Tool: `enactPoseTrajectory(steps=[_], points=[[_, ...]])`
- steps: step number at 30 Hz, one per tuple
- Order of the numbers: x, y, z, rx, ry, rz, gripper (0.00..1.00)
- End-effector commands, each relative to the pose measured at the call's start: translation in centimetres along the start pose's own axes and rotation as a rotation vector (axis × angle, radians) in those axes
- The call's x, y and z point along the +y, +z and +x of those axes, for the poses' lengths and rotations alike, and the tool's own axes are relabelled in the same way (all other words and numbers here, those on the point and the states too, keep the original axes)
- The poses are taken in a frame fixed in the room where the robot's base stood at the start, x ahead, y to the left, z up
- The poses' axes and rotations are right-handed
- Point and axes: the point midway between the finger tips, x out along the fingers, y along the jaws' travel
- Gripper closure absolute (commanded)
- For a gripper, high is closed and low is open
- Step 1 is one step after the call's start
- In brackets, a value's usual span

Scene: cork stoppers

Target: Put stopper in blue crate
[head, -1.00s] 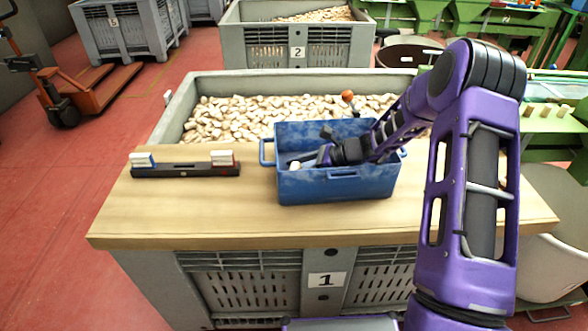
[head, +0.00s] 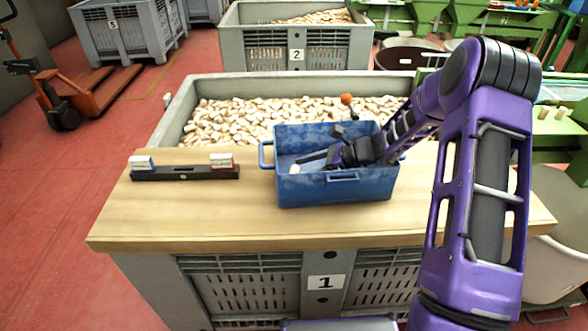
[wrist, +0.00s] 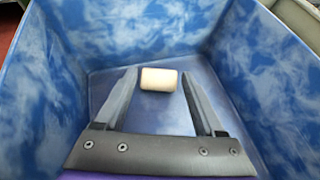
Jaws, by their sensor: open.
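The blue crate (head: 330,192) stands on the wooden board over the front bin. A pale cork stopper (wrist: 159,79) lies on the crate floor in the wrist view, just beyond my fingertips and between their lines. In the head view the stopper (head: 295,168) shows as a small light spot near the crate's left inner side. My gripper (wrist: 158,75) is open and empty, reaching down inside the crate. It also shows in the head view (head: 300,161), its fingers pointing left. The stopper touches neither finger as far as I can see.
A dark holder (head: 186,173) with a white-blue and a white-red block lies left of the crate. The grey bin (head: 178,112) behind is full of corks. The crate walls (wrist: 40,90) surround my gripper closely. The front left of the board (head: 190,220) is clear.

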Motion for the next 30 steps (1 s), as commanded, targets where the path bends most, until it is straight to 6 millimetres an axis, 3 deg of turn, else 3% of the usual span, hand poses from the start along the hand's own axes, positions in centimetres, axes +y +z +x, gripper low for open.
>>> enactPoseTrajectory(steps=[3, 9, 25, 30], points=[[-0.1, 0.1, -2.3, 0.001, -0.002, -0.001, 0.29], [0.0, 0.0, -4.2, 0.000, 0.000, 0.000, 0.29], [0.0, 0.1, -4.4, 0.005, 0.001, -0.003, 0.29], [-0.7, 0.6, -4.2, 0.089, -0.004, -0.053, 0.29]])
